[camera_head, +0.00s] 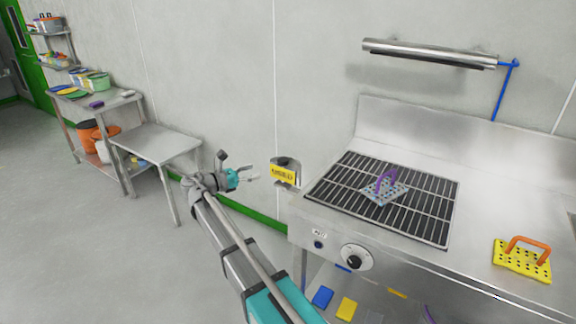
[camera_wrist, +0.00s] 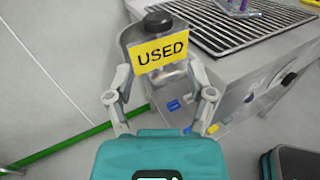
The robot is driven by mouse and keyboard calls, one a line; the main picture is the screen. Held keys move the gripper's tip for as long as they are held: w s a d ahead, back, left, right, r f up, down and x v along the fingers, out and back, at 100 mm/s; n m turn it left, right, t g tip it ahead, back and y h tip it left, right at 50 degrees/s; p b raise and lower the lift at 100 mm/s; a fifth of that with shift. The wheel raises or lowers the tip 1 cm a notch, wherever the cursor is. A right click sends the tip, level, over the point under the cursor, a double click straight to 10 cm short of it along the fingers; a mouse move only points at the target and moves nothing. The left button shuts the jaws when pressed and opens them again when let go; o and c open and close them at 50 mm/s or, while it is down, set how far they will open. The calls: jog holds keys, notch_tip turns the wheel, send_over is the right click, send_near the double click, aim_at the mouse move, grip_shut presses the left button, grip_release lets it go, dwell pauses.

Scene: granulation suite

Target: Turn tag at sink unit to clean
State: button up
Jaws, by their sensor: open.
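The tag (camera_head: 283,175) is a yellow plate with black lettering, on a grey metal holder with a dark round knob (camera_wrist: 157,21) on top. It sits at the left end of the steel sink unit (camera_head: 300,218). In the wrist view the tag (camera_wrist: 160,51) faces me and reads "USED". My gripper (camera_head: 250,174) is open and empty, just left of the tag in the head view. In the wrist view its two fingers (camera_wrist: 160,90) stand apart, with the tag beyond and between them. Touch between fingers and tag does not show.
A black grate (camera_head: 345,205) on the unit carries a blue-grey perforated plate with a purple handle (camera_head: 387,182). A yellow one with an orange handle (camera_head: 523,261) lies at right. A dial (camera_head: 355,257) is on the front. A steel table (camera_head: 160,141) stands left; floor between is clear.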

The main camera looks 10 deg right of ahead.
aim_at(288, 160)
jog(key=shift+w+a+r, duration=0.1)
jog(key=shift+a+r, duration=0.05)
dwell(0.3)
jog(key=x, duration=1.3)
jog(key=shift+w+d, duration=0.1)
jog(key=shift+d, duration=0.3)
jog(key=c, duration=0.8)
jog(key=shift+c, duration=0.2)
